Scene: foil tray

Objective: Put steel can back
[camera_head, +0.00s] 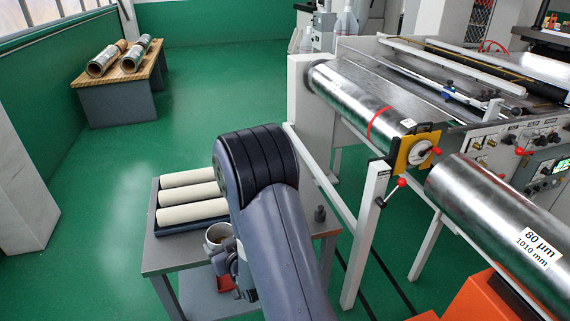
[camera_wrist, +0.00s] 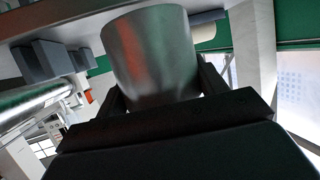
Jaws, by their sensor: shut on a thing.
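The steel can (camera_head: 216,234) shows in the head view, beside my arm and at the front of the small grey table. Its open top faces up and brownish contents show inside. My gripper (camera_head: 232,257) is partly hidden behind my own arm link. In the wrist view the can (camera_wrist: 150,48) fills the upper middle, between the two dark fingers of my gripper (camera_wrist: 160,88), which are shut on it. I cannot tell whether the can's base touches the table.
The grey table (camera_head: 165,257) bears a dark tray (camera_head: 160,230) with three cream rolls (camera_head: 190,197). A small dark object (camera_head: 320,214) stands at its right corner. A machine with a large steel roll (camera_head: 355,100) and a labelled foil roll (camera_head: 490,215) stands to the right. Green floor is clear at left.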

